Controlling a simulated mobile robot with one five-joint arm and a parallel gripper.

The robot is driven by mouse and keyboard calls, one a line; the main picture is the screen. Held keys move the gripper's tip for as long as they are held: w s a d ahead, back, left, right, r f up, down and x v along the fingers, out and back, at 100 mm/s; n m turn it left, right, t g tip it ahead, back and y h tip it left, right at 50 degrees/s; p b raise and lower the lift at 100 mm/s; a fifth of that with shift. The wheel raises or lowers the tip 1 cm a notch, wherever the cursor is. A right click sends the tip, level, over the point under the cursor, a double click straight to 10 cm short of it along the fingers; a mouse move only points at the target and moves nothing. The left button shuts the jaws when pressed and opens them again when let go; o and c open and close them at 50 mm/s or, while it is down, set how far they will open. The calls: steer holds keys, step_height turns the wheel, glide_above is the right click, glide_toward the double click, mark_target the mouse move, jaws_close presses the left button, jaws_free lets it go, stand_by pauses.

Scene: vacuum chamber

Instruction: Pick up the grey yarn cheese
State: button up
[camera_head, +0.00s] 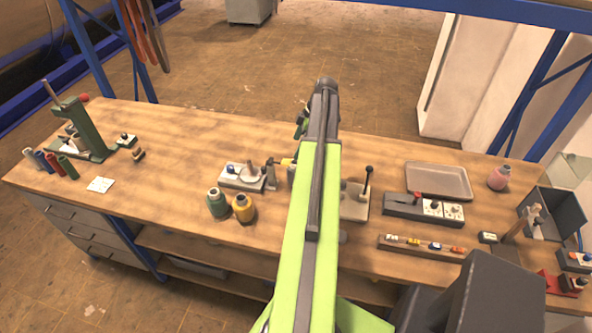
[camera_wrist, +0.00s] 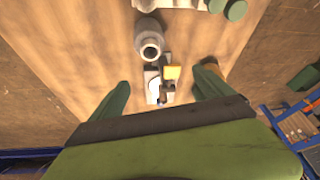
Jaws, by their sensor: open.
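A grey, rounded yarn cheese (camera_wrist: 148,27) with a dark round hole facing me shows near the top middle of the wrist view. I do not make it out in the head view, where my arm covers the middle of the table. My gripper (camera_wrist: 162,78) is open, with its two green fingers apart and the cheese ahead of their tips, slightly left of centre. Nothing is held between the fingers. In the head view my gripper (camera_head: 301,122) shows only partly beside the arm's far end, over the back of the table.
A small device with a yellow block (camera_wrist: 172,72) shows between and below the fingers. Green round things (camera_wrist: 235,10) lie at the top right. The back left tabletop (camera_head: 210,130) is clear.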

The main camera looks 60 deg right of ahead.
steer(key=s+d, duration=0.4)
steer(key=s, duration=0.1)
steer(key=b+x, duration=0.3)
steer(key=x, duration=0.1)
steer(key=b+x, duration=0.3)
steer(key=b, duration=0.1)
steer(key=b+x, duration=0.4)
steer(key=shift+w+a+f, duration=0.15)
steer(key=shift+w+a, duration=0.1)
steer(key=shift+w, duration=0.25)
steer(key=shift+w+a+f, duration=0.15)
steer(key=shift+w+f, duration=0.05)
